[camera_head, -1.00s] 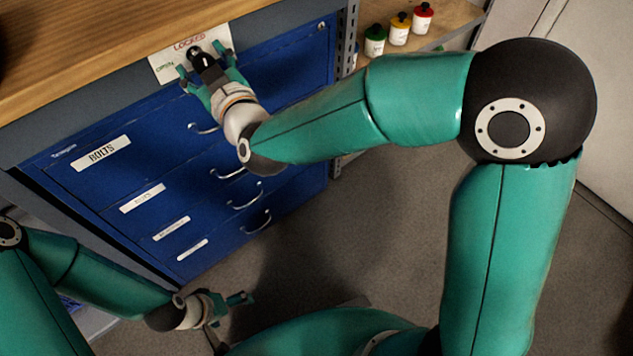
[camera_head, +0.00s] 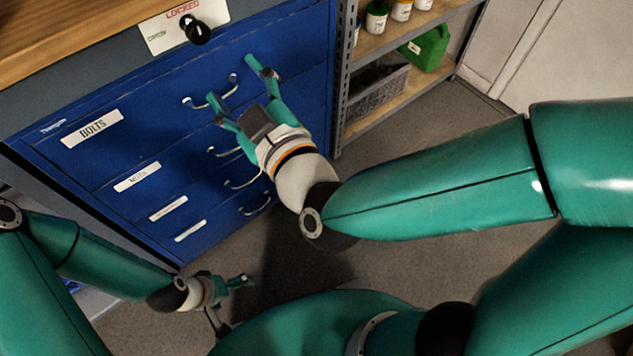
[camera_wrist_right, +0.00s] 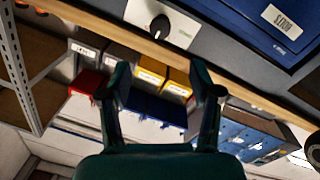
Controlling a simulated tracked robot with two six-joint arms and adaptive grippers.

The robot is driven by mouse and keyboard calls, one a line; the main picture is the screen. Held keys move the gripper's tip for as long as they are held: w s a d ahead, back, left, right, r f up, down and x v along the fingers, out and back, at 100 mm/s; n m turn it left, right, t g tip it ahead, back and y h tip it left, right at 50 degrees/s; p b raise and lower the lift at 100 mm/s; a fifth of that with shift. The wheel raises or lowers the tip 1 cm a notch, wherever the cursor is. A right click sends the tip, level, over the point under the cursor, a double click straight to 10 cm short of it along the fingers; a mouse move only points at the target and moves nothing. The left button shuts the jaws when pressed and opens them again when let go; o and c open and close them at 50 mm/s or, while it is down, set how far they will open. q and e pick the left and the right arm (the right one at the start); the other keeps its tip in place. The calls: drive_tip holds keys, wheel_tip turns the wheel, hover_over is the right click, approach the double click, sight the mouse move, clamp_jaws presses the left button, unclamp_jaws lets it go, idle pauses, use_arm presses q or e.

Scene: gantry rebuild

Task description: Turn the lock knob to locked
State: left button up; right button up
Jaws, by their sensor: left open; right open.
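The black lock knob (camera_head: 197,31) sits on a white label plate (camera_head: 158,37) on the cabinet's top strip. The plate reads LOCKED in red at the top and OPEN at the left. The knob's narrow end appears to point up toward LOCKED. The knob also shows in the right wrist view (camera_wrist_right: 160,24), beyond the fingers. My right gripper (camera_head: 232,78) is open and empty, apart from the knob, below and right of it in front of the top drawer. My left gripper (camera_head: 240,283) is open and empty, low beside the cabinet, far from the knob.
The blue drawer cabinet (camera_head: 100,165) has several handles; the top handle (camera_head: 210,98) is close to my right fingers. A wooden top (camera_head: 70,40) overhangs above. A metal shelf post (camera_head: 343,70) and shelves with a green can (camera_head: 430,48) stand to the right.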

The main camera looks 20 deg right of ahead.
wheel_tip(320, 180, down, 8)
drive_tip(key=w+d+m+g+p, duration=0.3)
drive_tip(key=g+p, duration=0.4)
drive_tip(key=p, duration=0.7)
use_arm(q)
wheel_tip(320, 180, up, 26)
drive_tip(key=p, duration=1.3)
drive_tip(key=shift+r, duration=0.2)
use_arm(e)
drive_tip(key=s+d+f+m+g, duration=0.5)
drive_tip(key=s+f+g, duration=0.2)
drive_tip(key=s, duration=0.4)
drive_tip(key=shift+f+h, duration=0.3)
drive_tip(key=shift+f, duration=0.45)
drive_tip(key=shift+d, duration=0.1)
use_arm(q)
drive_tip(key=shift+r+p, duration=0.4)
drive_tip(key=shift+p, duration=0.15)
use_arm(e)
drive_tip(key=s+f+m+g, duration=0.2)
drive_tip(key=s+f+g, duration=0.1)
drive_tip(key=s, duration=0.3)
drive_tip(key=shift+d+f, duration=0.35)
